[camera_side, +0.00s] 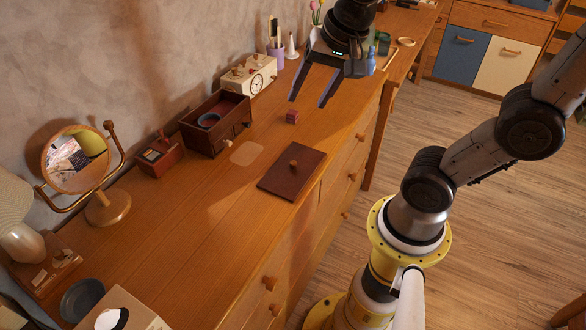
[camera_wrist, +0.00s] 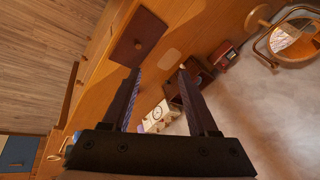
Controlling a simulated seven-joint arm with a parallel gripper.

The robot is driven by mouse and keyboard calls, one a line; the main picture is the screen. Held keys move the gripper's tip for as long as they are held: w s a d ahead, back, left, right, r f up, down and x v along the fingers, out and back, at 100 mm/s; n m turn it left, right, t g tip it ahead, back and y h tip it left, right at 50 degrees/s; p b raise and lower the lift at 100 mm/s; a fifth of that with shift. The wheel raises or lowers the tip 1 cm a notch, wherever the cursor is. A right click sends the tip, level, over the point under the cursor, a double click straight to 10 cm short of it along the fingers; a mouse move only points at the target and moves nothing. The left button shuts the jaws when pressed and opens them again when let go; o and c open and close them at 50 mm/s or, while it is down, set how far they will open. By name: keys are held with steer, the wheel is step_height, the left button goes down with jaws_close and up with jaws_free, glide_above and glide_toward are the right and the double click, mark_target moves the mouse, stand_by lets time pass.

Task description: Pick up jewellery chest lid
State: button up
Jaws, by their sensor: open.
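The jewellery chest lid is a flat dark brown panel (camera_side: 287,178) with a small round wooden knob (camera_side: 293,163). It lies flat on the dresser top near the front edge in the side view. The lid also shows at the upper middle of the wrist view (camera_wrist: 138,36). The open jewellery chest (camera_side: 205,137) stands behind it near the wall, with a blue round item inside. My gripper (camera_side: 308,100) is open and empty, raised above the dresser, up and to the right of the lid. In the wrist view its two fingers (camera_wrist: 157,75) are wide apart.
A round mirror (camera_side: 77,160), a small brown box (camera_side: 159,156) and a cream clock box (camera_side: 250,76) stand along the wall. The dresser top left of the lid is mostly clear.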

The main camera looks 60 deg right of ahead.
steer(key=w+d+f+m+g, duration=0.3)
steer(key=w+d+f+m, duration=0.1)
steer(key=w+f+m, duration=0.25)
steer(key=g, duration=0.2)
glide_above(293, 162)
step_height(293, 162, down, 6)
step_height(293, 162, down, 8)
steer(key=shift+s+r, duration=0.1)
steer(key=shift+s, duration=0.05)
steer(key=shift+f, duration=2.95)
jaws_close()
